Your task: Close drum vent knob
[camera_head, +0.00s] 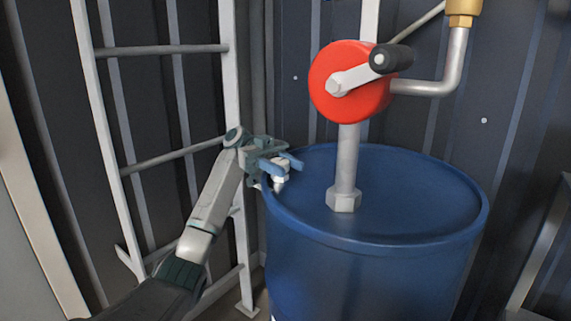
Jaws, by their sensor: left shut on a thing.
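A blue drum (370,270) stands right of centre. The drum vent knob (280,177) is a small pale piece at the left part of the drum's top, near the rim. My left gripper (283,168) reaches in from the left, with its blue fingers at the knob. It is shut on the knob, and the fingers partly hide it. How far the knob is turned cannot be told. My right gripper is not in view.
A red rotary pump (345,84) with a black-handled crank (385,59) stands on a grey pipe (348,160) rising from the drum. A metal ladder (108,125) leans at the left, close behind my left arm. Dark corrugated walls enclose the corner.

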